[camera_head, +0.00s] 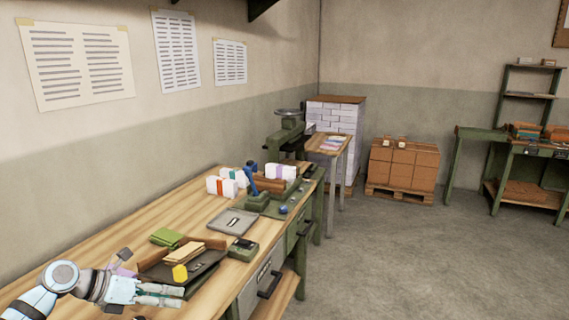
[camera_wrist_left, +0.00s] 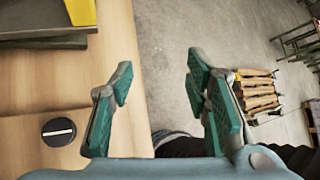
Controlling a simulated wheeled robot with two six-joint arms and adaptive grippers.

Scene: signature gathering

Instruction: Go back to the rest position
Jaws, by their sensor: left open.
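My left gripper (camera_head: 160,294) is over the near end of the wooden workbench (camera_head: 75,252) in the head view. Its fingers are apart and nothing is between them. In the left wrist view the left gripper (camera_wrist_left: 155,100) has its two green-padded fingers spread, with the bench edge and grey floor behind them. My right gripper is not in either view.
A dark tray (camera_head: 200,268) with a yellow item (camera_head: 180,273) lies just beyond the gripper. A grey flat plate (camera_head: 233,222) and white stacks (camera_head: 222,186) stand farther along. A black round knob (camera_wrist_left: 58,131) is on the bench. The floor (camera_head: 400,250) on the right is clear.

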